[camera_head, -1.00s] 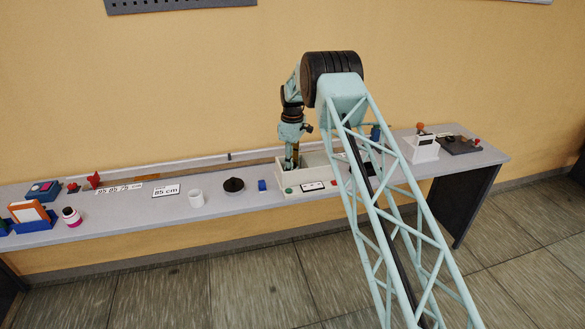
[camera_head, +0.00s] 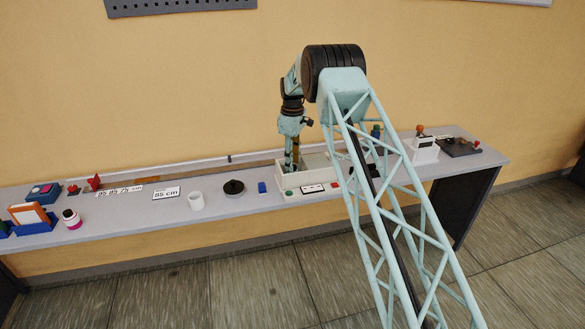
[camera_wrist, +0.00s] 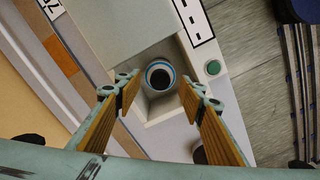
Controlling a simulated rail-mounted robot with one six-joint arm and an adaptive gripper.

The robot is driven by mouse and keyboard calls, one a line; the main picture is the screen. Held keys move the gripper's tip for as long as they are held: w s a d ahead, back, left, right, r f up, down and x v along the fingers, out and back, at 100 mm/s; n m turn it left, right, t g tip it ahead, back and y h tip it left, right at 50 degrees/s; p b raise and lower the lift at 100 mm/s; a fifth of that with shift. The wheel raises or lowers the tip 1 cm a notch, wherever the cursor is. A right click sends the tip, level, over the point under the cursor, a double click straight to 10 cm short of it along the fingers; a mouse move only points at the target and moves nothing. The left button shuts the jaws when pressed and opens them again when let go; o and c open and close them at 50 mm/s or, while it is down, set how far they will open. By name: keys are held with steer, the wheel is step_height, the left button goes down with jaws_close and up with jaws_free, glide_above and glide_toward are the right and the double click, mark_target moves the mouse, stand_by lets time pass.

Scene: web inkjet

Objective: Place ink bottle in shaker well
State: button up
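The ink bottle (camera_wrist: 160,76), seen from above with a dark round top and a white and blue rim, stands inside the square shaker well (camera_wrist: 152,112) in the wrist view. My gripper (camera_wrist: 160,92) is open above it, with one tan-padded finger on each side and a visible gap to the bottle. In the head view my gripper (camera_head: 291,162) points down over the left end of the cream shaker box (camera_head: 312,195). The bottle is hidden there behind the box wall and my gripper.
A green button (camera_wrist: 213,67) sits on the box front. A blue block (camera_head: 262,187), black round piece (camera_head: 233,187), white cup (camera_head: 196,201) and white-and-magenta bottle (camera_head: 71,218) stand to the left. A white device (camera_head: 422,151) stands to the right. A wall rail runs behind.

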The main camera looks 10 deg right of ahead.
step_height(320, 180, up, 7)
steer(key=shift+r+p, duration=0.3)
steer(key=shift+r, duration=0.25)
stand_by(0.7)
